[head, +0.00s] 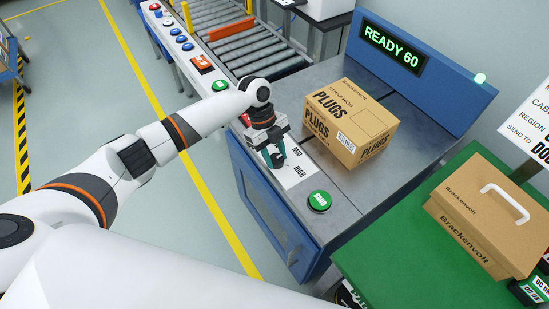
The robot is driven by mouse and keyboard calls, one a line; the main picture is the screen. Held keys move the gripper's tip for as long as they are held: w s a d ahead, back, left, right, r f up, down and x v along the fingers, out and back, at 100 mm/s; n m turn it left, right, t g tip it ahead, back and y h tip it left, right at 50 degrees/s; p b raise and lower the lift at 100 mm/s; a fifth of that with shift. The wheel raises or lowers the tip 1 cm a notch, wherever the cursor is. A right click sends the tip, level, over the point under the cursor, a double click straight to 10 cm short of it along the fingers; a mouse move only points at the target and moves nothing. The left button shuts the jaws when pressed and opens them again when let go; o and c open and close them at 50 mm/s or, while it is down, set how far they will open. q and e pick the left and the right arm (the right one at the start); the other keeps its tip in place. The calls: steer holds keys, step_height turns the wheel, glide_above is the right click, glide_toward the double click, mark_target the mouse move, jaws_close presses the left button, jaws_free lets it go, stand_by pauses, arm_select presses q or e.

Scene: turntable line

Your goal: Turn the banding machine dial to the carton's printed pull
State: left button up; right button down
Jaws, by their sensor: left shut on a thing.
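The banding machine (375,165) has a grey top and a blue display panel reading READY 60. The carton (350,122), a brown box printed PLUGS, sits on it; a small line on its top seems to read STRAP HIGH, though it is hard to make out. My left gripper (276,160) points down at the white dial label (297,177) near the machine's front-left edge. It is shut on what appears to be the dial, which it mostly hides. MID and HIGH show beside it; the dial's setting cannot be told. My right gripper is not in view.
A green button (319,201) sits right of the dial label. A roller conveyor (222,20) with a button rail (188,50) lies behind. A green table (385,255) at right holds a handled Brackenvolt box (480,225) and a sign (530,120).

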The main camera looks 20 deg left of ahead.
arm_select(q)
steer(key=m+b, duration=0.1)
steer(key=m, duration=0.1)
steer(key=m+g+y+b, duration=0.1)
steer(key=m+b, duration=0.1)
steer(key=m, duration=0.1)
steer(key=shift+w+d+m+y, duration=0.15)
steer(key=shift+m+y, duration=0.15)
steer(key=m+y, duration=0.1)
steer(key=m, duration=0.1)
steer(key=m+g+b, duration=0.1)
steer(key=m, duration=0.1)
steer(key=shift+d+m+y, duration=0.1)
steer(key=shift+m+y, duration=0.3)
steer(key=shift+r, duration=0.1)
steer(key=o, duration=1)
steer(key=v, duration=1.2)
